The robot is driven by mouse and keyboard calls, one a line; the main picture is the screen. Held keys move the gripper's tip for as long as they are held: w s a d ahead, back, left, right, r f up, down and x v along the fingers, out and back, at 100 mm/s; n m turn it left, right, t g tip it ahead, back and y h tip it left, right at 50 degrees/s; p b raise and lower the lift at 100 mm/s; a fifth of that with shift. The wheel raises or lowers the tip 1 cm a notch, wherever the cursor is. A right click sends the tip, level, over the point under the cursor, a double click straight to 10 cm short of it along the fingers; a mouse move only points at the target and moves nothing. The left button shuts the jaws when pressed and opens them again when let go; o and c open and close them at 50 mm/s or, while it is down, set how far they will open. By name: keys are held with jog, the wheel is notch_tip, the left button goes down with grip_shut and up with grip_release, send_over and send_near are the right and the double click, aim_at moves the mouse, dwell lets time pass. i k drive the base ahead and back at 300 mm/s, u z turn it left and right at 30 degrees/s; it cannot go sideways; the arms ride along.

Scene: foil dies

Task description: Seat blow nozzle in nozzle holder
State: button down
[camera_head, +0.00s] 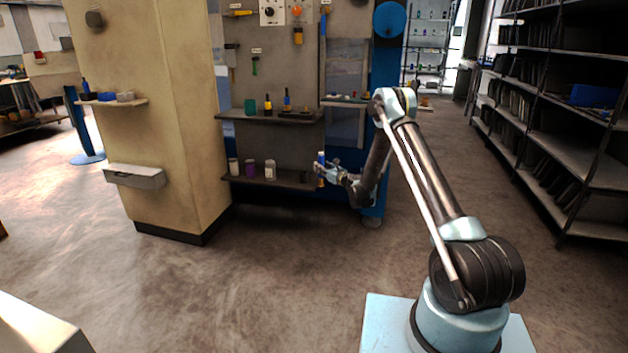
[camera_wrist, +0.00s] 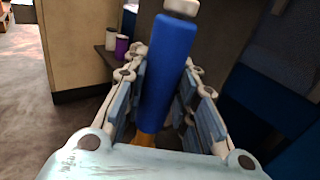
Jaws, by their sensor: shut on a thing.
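A blue cylinder with a pale tip and an orange lower end, apparently the blow nozzle (camera_head: 321,158), is held in my gripper (camera_head: 324,171). In the wrist view the blue body (camera_wrist: 168,75) stands between the two finger linkages, slightly tilted, its pale end at the top and its orange end partly hidden by the palm. My gripper is shut on it, in front of the right end of the lower shelf (camera_head: 240,179). I cannot identify the nozzle holder for certain; a small dark block (camera_head: 295,114) lies on the upper shelf.
A white, a purple (camera_head: 250,169) and another pale container stand on the lower shelf, left of my gripper. The upper shelf (camera_head: 235,115) carries a green item and upright bottles. A beige pillar (camera_head: 150,60) stands left, a blue post (camera_head: 380,90) right. The floor in front is clear.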

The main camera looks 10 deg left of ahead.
aim_at(304, 182)
jog(key=i, duration=1.25)
jog(key=u, duration=0.1)
